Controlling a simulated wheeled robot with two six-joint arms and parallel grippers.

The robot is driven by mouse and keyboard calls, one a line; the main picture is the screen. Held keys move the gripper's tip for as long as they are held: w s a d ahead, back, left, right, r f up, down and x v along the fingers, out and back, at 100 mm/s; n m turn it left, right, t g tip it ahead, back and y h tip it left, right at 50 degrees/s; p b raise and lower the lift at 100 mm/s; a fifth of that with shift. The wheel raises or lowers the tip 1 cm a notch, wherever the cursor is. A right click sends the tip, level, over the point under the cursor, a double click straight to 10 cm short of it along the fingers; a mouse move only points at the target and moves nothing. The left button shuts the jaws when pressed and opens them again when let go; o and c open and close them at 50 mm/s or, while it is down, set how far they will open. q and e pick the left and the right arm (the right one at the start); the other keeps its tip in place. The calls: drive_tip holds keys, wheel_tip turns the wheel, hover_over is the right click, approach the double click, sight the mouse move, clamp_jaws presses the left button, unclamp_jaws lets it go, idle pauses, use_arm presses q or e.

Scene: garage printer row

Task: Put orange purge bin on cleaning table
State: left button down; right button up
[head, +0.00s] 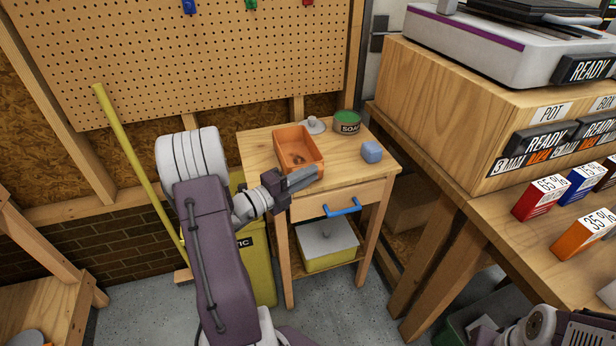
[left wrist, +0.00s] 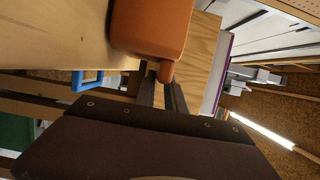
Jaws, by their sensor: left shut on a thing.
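The orange purge bin (head: 308,153) is an open box with a small dark spot inside. It is over the top of the small wooden table (head: 346,182), at its left front, and looks upright. I cannot tell if a small gap lies under it. My left gripper (head: 303,178) is at the bin's front side, shut on its tab. The left wrist view shows the bin (left wrist: 150,28) close up, with the dark fingers (left wrist: 162,92) at the tab.
A green soap tin (head: 347,123), a blue block (head: 372,152) and a grey-white knobbed item (head: 315,126) share the tabletop. A blue drawer handle (head: 342,208) sticks out in front. A yellow bin (head: 258,265) stands left, and a printer bench (head: 470,120) right.

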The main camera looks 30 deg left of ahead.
use_arm(q)
drive_tip(key=shift+f, duration=0.15)
drive_tip(key=c, duration=1.4)
unclamp_jaws()
